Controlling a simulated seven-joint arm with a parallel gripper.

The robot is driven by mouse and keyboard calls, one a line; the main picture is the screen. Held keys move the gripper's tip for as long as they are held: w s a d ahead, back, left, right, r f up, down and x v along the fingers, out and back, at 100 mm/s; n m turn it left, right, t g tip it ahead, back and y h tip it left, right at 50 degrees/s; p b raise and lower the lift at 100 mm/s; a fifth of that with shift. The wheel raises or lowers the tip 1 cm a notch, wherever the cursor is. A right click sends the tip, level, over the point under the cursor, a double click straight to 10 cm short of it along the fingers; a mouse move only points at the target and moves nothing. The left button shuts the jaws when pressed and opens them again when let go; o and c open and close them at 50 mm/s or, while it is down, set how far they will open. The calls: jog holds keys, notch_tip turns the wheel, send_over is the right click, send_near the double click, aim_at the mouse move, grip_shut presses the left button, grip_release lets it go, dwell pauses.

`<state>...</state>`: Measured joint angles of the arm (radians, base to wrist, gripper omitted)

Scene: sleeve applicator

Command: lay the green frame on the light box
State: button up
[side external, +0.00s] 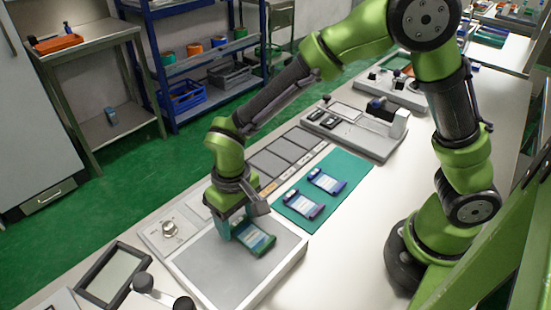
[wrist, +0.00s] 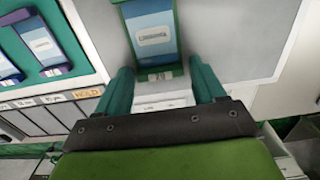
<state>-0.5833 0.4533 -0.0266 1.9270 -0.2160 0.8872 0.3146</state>
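The green frame (side external: 257,239), a flat carrier with a blue-and-white label, is over the grey top panel of the light box (side external: 213,267), near the panel's far right part. It appears to lie flat on the panel. In the wrist view the green frame (wrist: 152,35) shows at the top centre, its near end just beyond my fingertips. My gripper (side external: 238,222) is low over the panel at the frame's end. Its teal fingers (wrist: 162,75) are spread, one to each side of that end, with small gaps visible. The frame's far end is cut off in the wrist view.
Two blue frames (side external: 303,204) (side external: 326,181) lie on a green mat (side external: 290,210) beside the light box. A row of grey marked pads (side external: 270,163) and a knob panel (side external: 170,229) lie behind. A dark-rimmed tray (side external: 113,275) stands at front left. The light box's near left is clear.

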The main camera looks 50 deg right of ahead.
aim_at(238, 222)
jog(key=shift+o, duration=0.6)
notch_tip(238, 222, up, 11)
jog(key=s+d+r+m+t+y, duration=0.1)
jog(key=s+d+r+m+t, duration=0.1)
jog(key=d, duration=0.7)
jog(key=s+d+r+m+t+y, duration=0.1)
jog(key=s+d+r+m+t, duration=0.1)
jog(key=s+d+r+t, duration=0.3)
jog(key=s+d+r, duration=0.1)
jog(key=s+d, duration=0.1)
jog(key=d, duration=0.1)
jog(key=shift+s+d+r, duration=0.35)
jog(key=shift+s+d, duration=0.05)
